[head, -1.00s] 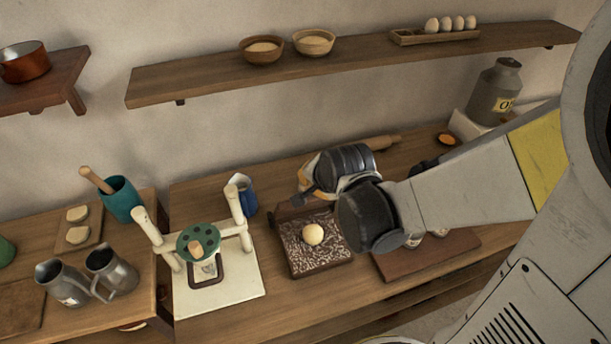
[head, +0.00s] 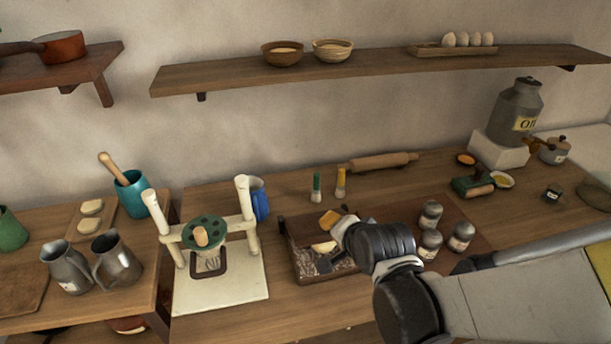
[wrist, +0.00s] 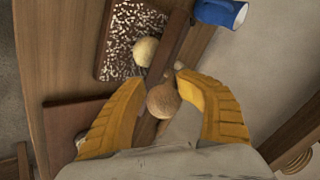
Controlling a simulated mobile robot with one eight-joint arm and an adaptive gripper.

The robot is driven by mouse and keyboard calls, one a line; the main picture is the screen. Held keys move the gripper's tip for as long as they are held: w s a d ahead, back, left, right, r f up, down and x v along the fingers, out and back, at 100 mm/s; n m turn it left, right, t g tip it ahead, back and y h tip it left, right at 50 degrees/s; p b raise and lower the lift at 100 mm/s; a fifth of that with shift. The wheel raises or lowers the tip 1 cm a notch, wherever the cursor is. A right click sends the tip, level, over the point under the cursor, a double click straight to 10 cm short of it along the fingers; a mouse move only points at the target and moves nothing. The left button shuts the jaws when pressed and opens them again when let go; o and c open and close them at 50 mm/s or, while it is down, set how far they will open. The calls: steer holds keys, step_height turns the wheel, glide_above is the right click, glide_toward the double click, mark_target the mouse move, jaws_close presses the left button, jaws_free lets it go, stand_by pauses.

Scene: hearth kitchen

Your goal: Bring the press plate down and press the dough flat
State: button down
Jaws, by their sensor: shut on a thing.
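The press is a dark wooden box with a speckled bed (head: 312,273), also in the wrist view (wrist: 121,42). A pale round dough ball (head: 322,247) sits on the bed, partly hidden by my gripper in the head view and in full view at the wrist (wrist: 146,51). The dark press plate (wrist: 180,38) shows nearly edge-on beside the dough, standing up from the bed. My gripper (head: 333,240) is at the press. In the wrist view its yellow fingers (wrist: 160,82) are shut on a rounded wooden knob (wrist: 163,102) at the plate.
A white stand with a green holed disc (head: 204,232) is left of the press, with a blue jug (head: 260,200) behind it. Several grey jars (head: 430,243) stand close on the right. A rolling pin (head: 384,161) and two small bottles (head: 317,187) are behind.

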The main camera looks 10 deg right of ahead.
steer(key=shift+s+a+f, duration=0.25)
steer(key=shift+s+f, duration=0.2)
steer(key=shift+f, duration=0.05)
steer(key=c, duration=1.3)
jaws_free()
steer(key=shift+d+r, duration=0.1)
steer(key=shift+d, duration=0.1)
steer(key=shift+c, duration=0.2)
steer(key=shift+w, duration=0.1)
steer(key=shift+r, duration=0.1)
steer(key=v, duration=1.2)
